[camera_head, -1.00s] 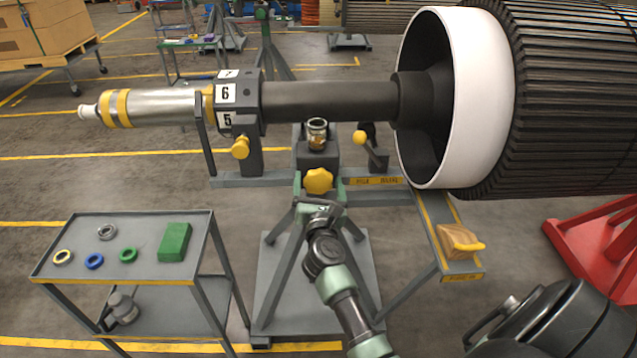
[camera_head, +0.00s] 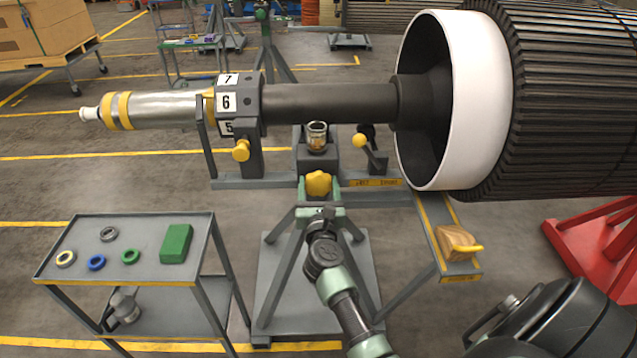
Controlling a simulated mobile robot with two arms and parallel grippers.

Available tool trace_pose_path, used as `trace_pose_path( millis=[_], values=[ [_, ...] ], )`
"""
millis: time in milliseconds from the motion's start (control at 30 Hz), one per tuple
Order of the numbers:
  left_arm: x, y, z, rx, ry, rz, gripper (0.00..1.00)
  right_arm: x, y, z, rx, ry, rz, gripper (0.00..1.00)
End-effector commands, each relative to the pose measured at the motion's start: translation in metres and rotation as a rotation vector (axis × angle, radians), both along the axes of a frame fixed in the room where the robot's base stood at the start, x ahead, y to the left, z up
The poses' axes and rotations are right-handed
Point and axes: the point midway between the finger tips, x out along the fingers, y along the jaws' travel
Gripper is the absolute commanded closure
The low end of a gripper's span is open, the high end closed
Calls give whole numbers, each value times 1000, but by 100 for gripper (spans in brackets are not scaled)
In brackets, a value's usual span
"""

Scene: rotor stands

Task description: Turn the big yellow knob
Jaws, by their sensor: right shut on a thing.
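The big yellow knob (camera_head: 318,182) is lobed and sits on the front of the grey rotor stand, below a small open metal cup. My right gripper (camera_head: 319,187) reaches up to it from below. Its green fingers stand upright on the left and right sides of the knob and are shut on it. The knob's front face shows between the fingers. My left gripper is not in view.
A smaller yellow knob (camera_head: 241,150) sits on the numbered collar's post, and a yellow-tipped lever (camera_head: 359,140) stands to the right. A cart (camera_head: 70,268) with rings and a green block (camera_head: 175,244) is at left. The large ribbed rotor (camera_head: 570,95) fills the upper right.

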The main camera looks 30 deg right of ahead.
Motion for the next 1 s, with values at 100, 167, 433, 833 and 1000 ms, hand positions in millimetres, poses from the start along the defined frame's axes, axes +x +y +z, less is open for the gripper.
trace_pose_path(
  millis=[100, 167, 433, 833, 1000],
  values=[
    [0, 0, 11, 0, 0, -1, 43, 0, 0, 2, -86, 57, 0, 76],
    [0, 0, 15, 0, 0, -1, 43, 0, 0, 2, -133, 86, -1, 76],
    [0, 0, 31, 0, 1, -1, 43, 0, 1, 1, -352, 222, 1, 76],
    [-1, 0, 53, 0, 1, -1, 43, 0, 2, 0, -677, 421, 2, 76],
    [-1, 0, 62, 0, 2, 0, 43, 0, 2, -1, -815, 505, 3, 76]
  ],
)
